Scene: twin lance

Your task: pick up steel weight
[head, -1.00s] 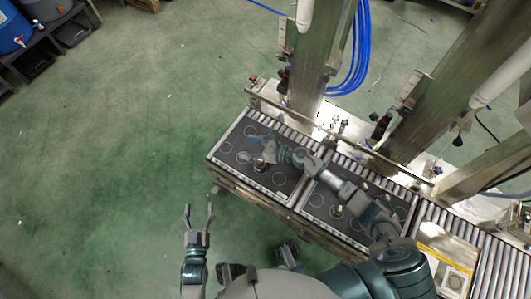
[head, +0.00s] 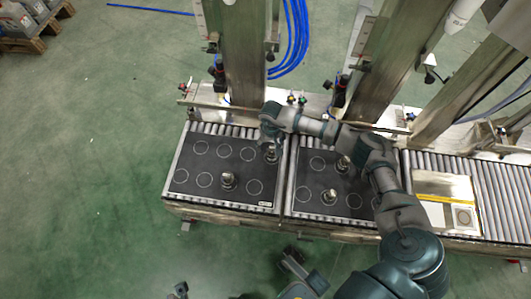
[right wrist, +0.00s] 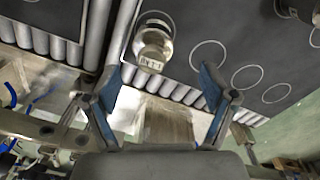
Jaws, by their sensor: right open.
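A steel weight (head: 270,154) stands upright near the back right corner of the left black board (head: 210,178). My right gripper (head: 270,143) is above it, partly hidden by its own wrist. In the right wrist view the open, empty fingers (right wrist: 160,76) point at a shiny steel weight (right wrist: 153,45) with a lettered band. It lies just past the fingertips, apart from both.
The right black board (head: 308,190) holds two more weights (head: 328,197) (head: 343,163), under and beside my right arm. Both boards lie on a roller conveyor (head: 490,190). Steel posts (head: 238,60) and a rail with fittings stand behind. The green floor (head: 90,170) at left is clear.

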